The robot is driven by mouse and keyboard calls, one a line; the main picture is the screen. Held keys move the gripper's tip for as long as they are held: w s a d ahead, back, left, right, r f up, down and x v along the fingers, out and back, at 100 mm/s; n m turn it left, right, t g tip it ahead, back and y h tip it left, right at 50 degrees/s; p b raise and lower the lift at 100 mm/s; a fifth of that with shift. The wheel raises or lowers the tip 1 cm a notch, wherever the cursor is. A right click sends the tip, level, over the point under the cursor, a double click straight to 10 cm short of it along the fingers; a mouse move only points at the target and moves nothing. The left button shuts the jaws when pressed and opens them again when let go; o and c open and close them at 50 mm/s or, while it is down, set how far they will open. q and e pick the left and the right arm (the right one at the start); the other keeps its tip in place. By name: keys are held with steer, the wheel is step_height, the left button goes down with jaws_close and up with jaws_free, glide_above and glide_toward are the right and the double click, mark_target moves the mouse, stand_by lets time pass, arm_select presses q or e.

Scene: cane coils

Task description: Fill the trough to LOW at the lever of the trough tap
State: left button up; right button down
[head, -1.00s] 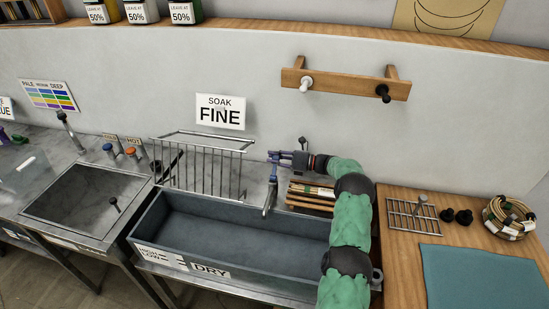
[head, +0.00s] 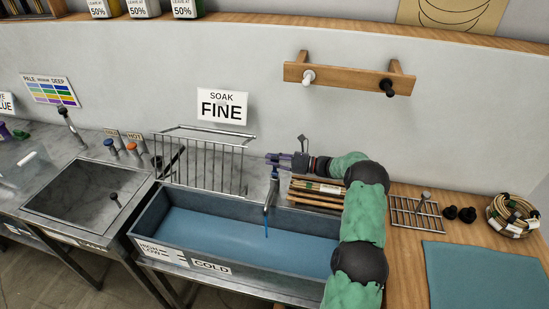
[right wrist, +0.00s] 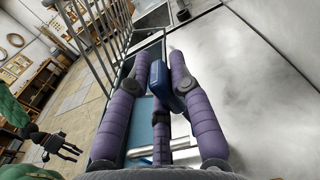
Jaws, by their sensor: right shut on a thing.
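The long grey trough (head: 146,226) holds blue water (head: 235,238) across its whole floor. A thin blue stream falls from the trough tap (head: 270,190) into it. HIGH and LOW marks (head: 160,252) show on the trough's front left; I cannot tell the exact level against them. A COLD sign (head: 211,267) is on the front. My right gripper (head: 275,160) is at the tap's top. In the right wrist view its purple fingers (right wrist: 165,80) are shut on the blue lever (right wrist: 158,78). My left gripper (right wrist: 62,147) shows at that view's left edge, fingers spread and empty.
A wire rack (head: 205,165) stands behind the trough on the left, and stacked wooden slats (head: 315,190) lie behind it on the right. A sink (head: 90,190) is at left. A wooden bench with a teal mat (head: 480,275) is at right.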

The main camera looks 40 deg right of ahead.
steer(key=shift+s+a+f+n+b, duration=0.25)
steer(key=shift+s+a+n+b, duration=0.35)
steer(key=shift+n, duration=0.55)
steer(key=shift+s+a+f+n+b, duration=0.35)
steer(key=shift+a+n+b, duration=0.3)
steer(key=shift+n, duration=0.5)
steer(key=shift+r, duration=0.1)
steer(key=c, duration=1.1)
jaws_free()
steer(key=shift+s+d, duration=0.1)
steer(key=v, duration=1.1)
steer(key=shift+s+d, duration=0.2)
steer(key=shift+s, duration=0.2)
